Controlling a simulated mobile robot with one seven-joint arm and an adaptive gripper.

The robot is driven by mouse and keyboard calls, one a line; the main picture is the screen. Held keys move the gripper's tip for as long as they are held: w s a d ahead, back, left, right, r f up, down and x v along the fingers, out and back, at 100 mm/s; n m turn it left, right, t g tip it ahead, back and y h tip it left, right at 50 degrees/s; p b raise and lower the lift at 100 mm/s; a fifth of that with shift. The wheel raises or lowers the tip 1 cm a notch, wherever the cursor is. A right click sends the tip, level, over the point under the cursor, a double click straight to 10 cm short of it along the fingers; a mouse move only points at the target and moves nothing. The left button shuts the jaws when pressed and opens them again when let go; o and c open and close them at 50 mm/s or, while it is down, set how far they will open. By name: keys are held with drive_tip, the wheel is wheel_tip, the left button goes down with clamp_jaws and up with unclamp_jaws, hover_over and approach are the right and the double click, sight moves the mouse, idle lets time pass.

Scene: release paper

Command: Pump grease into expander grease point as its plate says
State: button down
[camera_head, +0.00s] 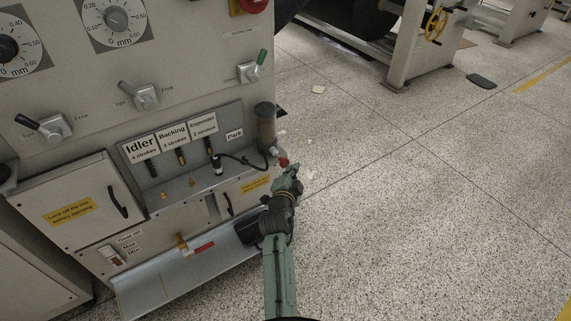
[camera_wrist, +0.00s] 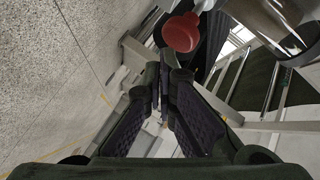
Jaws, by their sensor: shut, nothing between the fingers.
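The plate over the grease recess reads Idler 4 strokes (camera_head: 141,149), Backing 3 strokes (camera_head: 173,136), Expander 2 strokes (camera_head: 203,126); a Park label (camera_head: 235,134) is at right. A black hose (camera_head: 243,160) runs from a coupler (camera_head: 217,166) under the Expander label to the grease pump (camera_head: 266,124). Whether the coupler is fully seated I cannot tell. The pump's red lever knob (camera_head: 284,162) is at the panel's right edge; it also shows in the wrist view (camera_wrist: 181,32). My gripper (camera_head: 294,170) is shut and empty, just beside and below the knob, seemingly apart from it.
Above are gauges (camera_head: 117,18) and small levers (camera_head: 146,96). A cabinet door (camera_head: 75,200) with a yellow sign is at left. A sloped metal ledge (camera_head: 180,279) juts out below the recess. Open speckled floor (camera_head: 420,210) lies to the right.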

drive_tip(key=shift+s+d, duration=0.15)
drive_tip(key=s+d, duration=0.1)
drive_tip(key=s, duration=0.1)
drive_tip(key=s+d+p, duration=0.1)
drive_tip(key=shift+s+d+p, duration=0.3)
drive_tip(key=shift+s+d, duration=0.1)
idle(0.8)
